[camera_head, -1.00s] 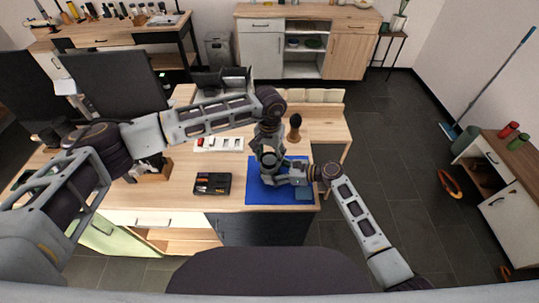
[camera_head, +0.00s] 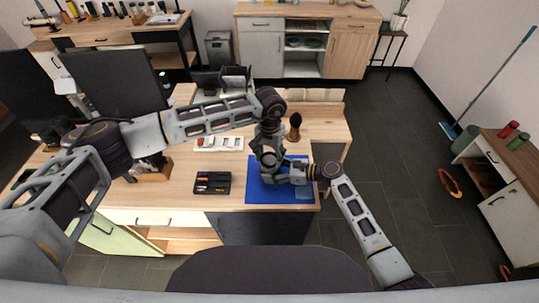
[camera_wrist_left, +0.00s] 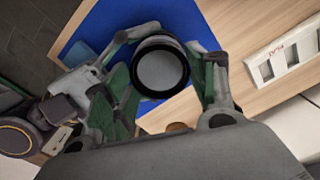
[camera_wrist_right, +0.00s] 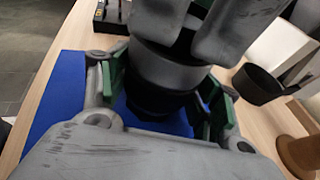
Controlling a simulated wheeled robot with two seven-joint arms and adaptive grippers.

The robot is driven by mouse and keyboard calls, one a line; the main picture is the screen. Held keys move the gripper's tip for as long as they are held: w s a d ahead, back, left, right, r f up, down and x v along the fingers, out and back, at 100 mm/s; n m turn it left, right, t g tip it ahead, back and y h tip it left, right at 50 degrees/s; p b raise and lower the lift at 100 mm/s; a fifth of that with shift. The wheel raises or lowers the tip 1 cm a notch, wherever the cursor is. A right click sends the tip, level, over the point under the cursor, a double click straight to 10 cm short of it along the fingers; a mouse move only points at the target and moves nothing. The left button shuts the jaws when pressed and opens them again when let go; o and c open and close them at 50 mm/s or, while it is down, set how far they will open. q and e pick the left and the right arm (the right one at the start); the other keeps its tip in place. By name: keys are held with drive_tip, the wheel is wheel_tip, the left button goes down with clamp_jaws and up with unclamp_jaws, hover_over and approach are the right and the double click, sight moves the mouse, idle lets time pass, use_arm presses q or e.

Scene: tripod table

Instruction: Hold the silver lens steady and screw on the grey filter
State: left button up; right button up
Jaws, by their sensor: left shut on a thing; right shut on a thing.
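The silver lens (camera_wrist_right: 170,72) stands roughly upright between the green-padded fingers of my right gripper (camera_wrist_right: 162,98), above the blue mat (camera_head: 255,192). Its lower part is black. My left gripper (camera_wrist_left: 168,85) comes down from above, and its fingers cover the lens's top in the right wrist view. In the left wrist view, a round grey face with a black rim, seemingly the grey filter (camera_wrist_left: 160,68), sits between the left fingers. Whether its threads meet the lens is hidden. In the head view, my left gripper (camera_head: 269,162) and right gripper (camera_head: 286,176) are close together.
A black tray (camera_head: 213,183) with small items lies left of the mat. A white slotted holder (camera_head: 219,144) is behind it. A dark brush-like object (camera_head: 295,125) stands behind the mat. A teal square (camera_head: 304,193) lies on the mat's front right.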

use_arm(q)
drive_tip(key=shift+f, duration=0.45)
idle(1.8)
drive_tip(key=shift+m, duration=1.2)
drive_tip(key=shift+m, duration=1.2)
drive_tip(key=shift+s+f, duration=0.1)
drive_tip(key=o, duration=0.9)
drive_tip(key=shift+c, duration=0.2)
drive_tip(key=shift+n, duration=0.3)
